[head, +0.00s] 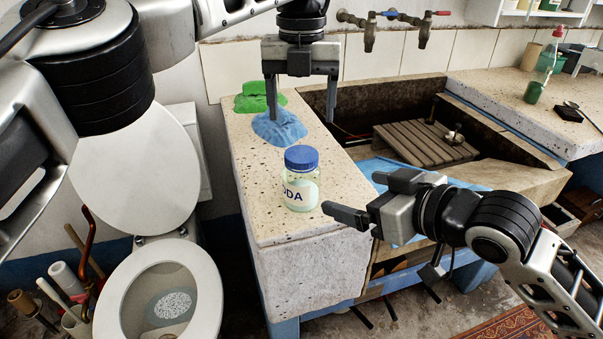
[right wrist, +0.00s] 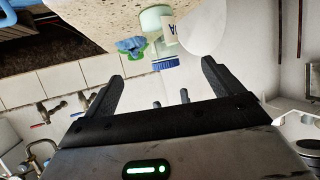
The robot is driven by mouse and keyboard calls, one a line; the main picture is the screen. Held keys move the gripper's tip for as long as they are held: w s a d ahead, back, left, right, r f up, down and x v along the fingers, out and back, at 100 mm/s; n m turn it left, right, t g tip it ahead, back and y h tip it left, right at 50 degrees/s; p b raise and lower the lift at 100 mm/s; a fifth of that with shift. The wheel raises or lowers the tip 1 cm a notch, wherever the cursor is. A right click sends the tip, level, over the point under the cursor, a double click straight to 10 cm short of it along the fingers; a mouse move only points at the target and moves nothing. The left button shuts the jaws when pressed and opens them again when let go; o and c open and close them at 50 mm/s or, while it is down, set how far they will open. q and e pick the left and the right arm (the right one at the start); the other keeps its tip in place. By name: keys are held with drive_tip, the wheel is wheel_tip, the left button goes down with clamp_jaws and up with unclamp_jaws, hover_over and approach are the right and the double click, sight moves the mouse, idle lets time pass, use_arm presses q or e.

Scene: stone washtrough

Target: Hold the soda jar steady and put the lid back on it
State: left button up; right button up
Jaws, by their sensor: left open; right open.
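The soda jar (head: 301,190), clear with pale contents and a label reading "DA", stands upright on the speckled stone ledge. Its blue lid (head: 301,158) sits on top of the jar's mouth; I cannot tell how tightly. My left gripper (head: 302,112) is open, pointing down above and behind the jar, apart from it. My right gripper (head: 350,199) is open to the right of the jar, fingers toward it, not around it. In the right wrist view, the jar (right wrist: 155,20) and lid (right wrist: 165,62) appear upside down beyond the open fingers.
A blue cloth (head: 279,128) and a green cloth (head: 258,97) lie behind the jar on the stone ledge (head: 262,205). The trough with a wooden rack (head: 425,143) is to the right. A toilet (head: 160,295) stands at left. Taps (head: 370,32) are on the wall.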

sight(302, 179)
use_arm(q)
drive_tip(key=shift+s+r, duration=0.15)
use_arm(e)
drive_tip(key=shift+s, duration=0.2)
drive_tip(key=x, duration=1.6)
drive_tip(key=shift+a+r, duration=0.1)
drive_tip(key=shift+r, duration=0.05)
drive_tip(key=shift+c, duration=0.3)
drive_tip(key=c, duration=1.9)
use_arm(q)
drive_tip(key=n, duration=0.3)
drive_tip(key=shift+n, duration=0.4)
drive_tip(key=n, duration=0.5)
drive_tip(key=shift+f, duration=0.2)
drive_tip(key=shift+f, duration=3.9)
